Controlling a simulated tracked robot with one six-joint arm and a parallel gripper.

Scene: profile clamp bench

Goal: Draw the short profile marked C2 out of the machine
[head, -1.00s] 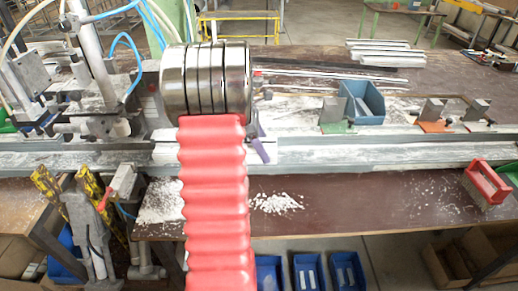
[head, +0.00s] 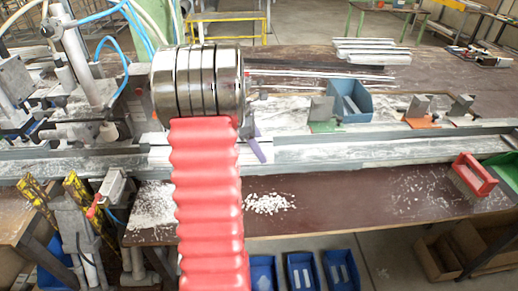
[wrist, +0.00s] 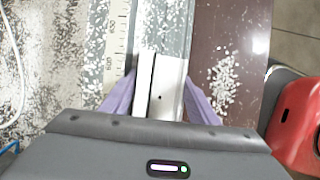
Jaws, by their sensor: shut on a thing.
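My gripper (wrist: 160,105) is shut on a short pale profile (wrist: 168,82) in the wrist view. Its two purple fingers press on the profile's sides. The profile is a light bar with a dark lengthwise slot and a small hole. It lies along the grey rail, beside a ruler strip (wrist: 118,40). I cannot read a C2 mark on it. In the head view my red-sleeved arm hides most of the grip; one purple finger of my gripper (head: 255,148) shows at the bench rail (head: 340,152).
The clamp machine (head: 85,85) with blue hoses stands at left. A blue bin (head: 350,100) and stop blocks (head: 418,110) stand behind the rail at right. A red-handled brush (head: 474,176) lies at front right. White chips (head: 270,203) litter the brown bench front.

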